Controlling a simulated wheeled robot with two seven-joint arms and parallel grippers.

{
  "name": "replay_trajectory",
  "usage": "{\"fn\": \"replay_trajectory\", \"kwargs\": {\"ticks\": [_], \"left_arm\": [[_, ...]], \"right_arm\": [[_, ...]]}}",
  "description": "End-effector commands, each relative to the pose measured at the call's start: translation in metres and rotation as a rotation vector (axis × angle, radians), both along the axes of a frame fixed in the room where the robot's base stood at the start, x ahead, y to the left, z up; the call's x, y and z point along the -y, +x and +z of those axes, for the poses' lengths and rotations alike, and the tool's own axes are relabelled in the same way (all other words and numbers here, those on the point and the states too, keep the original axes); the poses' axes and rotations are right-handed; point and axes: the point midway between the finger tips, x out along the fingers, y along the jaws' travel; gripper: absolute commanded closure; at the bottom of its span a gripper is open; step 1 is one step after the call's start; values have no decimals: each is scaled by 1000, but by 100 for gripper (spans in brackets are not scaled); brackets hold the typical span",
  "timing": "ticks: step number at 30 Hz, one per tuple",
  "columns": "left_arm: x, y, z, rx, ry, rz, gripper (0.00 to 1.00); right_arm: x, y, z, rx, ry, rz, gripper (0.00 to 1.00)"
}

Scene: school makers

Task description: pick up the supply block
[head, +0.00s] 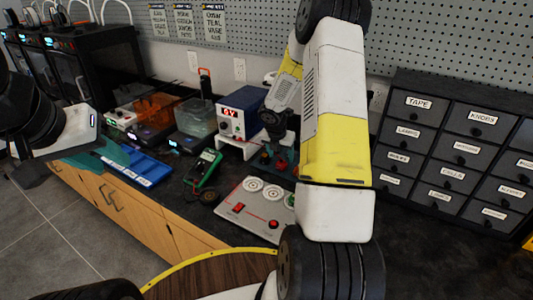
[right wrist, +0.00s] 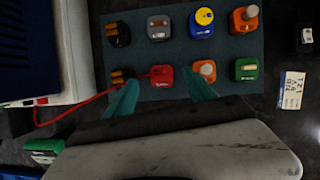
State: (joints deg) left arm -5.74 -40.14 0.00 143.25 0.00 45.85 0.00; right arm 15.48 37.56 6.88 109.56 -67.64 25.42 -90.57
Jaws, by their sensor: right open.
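A teal mat (right wrist: 225,55) in the right wrist view holds two rows of small coloured blocks. No readable label tells me which one is the supply block. My right gripper (right wrist: 160,94) is open, its teal fingers apart on either side of the red block, nothing held. In the head view my right gripper (head: 277,160) is small and partly hidden. My left gripper (head: 90,152) is at the far left, its jaws unclear.
A blue and white 6V box (head: 232,118) stands left of my right gripper. A white panel (head: 252,207) and a green meter (head: 205,168) lie nearer on the dark bench. Labelled drawers (head: 440,150) stand at the right. My right arm blocks much of the middle.

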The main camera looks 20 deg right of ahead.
Motion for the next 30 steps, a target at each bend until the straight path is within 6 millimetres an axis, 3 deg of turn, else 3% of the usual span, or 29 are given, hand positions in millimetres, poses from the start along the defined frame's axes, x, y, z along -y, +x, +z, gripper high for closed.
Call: {"fn": "replay_trajectory", "kwargs": {"ticks": [7, 17, 26, 27, 30], "left_arm": [[0, 0, 0, 0, 0, 0, 64], [0, 0, 0, 0, 0, 0, 64], [0, 0, 0, 0, 0, 0, 64], [0, 0, 0, 0, 0, 0, 64], [0, 0, 0, 0, 0, 0, 64]], "right_arm": [[9, 11, -34, -2, 1, -1, 36], [11, 13, -41, 0, 1, -2, 36], [11, 13, -41, 0, 1, -2, 95], [11, 13, -41, 1, 1, -3, 100], [11, 13, -40, 1, 1, -3, 100]]}}
